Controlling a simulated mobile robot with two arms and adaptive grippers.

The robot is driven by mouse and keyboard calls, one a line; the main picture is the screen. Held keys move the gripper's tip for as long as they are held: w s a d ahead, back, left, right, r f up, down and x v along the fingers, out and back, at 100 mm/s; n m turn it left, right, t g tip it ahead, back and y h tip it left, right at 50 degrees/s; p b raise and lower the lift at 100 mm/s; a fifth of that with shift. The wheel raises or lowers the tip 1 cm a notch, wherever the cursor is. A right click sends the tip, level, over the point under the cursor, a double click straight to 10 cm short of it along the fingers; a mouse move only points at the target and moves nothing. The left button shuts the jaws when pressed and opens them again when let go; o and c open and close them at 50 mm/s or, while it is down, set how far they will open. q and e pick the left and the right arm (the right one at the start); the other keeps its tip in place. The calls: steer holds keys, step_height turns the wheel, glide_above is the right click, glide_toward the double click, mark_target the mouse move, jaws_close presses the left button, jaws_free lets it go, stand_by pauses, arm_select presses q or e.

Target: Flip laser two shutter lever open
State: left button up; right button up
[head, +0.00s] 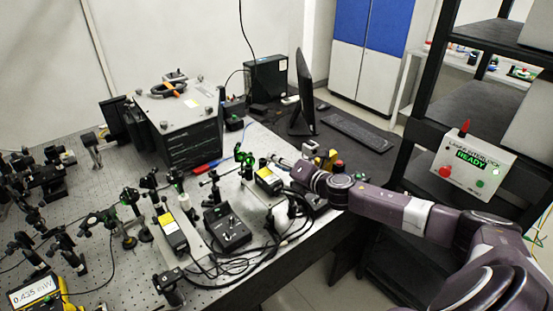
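My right arm reaches in from the right over the optical table (100,285). Its gripper (283,163) points left, just behind and beside a box with a yellow label (267,177). The fingers are small and partly hidden, so I cannot tell whether they are open or shut, or whether they touch anything. A second box with a yellow label (172,233) stands further left and nearer. I cannot read which one is laser two. No shutter lever can be made out clearly. My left gripper is not in view.
A black control box (227,228) and loose cables (265,258) lie between the labelled boxes and the table's front edge. Several optic mounts crowd the left. A monitor (303,92) and keyboard (356,131) stand behind. The interlock box (472,168) on the rack reads READY.

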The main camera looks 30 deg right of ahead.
steer(key=shift+w+f, duration=0.1)
steer(key=shift+w, duration=0.2)
steer(key=shift+c, duration=0.5)
jaws_close()
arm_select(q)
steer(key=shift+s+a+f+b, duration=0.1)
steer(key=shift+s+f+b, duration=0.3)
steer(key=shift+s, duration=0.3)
arm_select(e)
steer(key=shift+d+f+m+y, duration=0.2)
steer(key=shift+f+m+y, duration=0.15)
steer(key=shift+m, duration=0.45)
steer(key=shift+o, duration=0.5)
jaws_free()
steer(key=shift+v, duration=5.95)
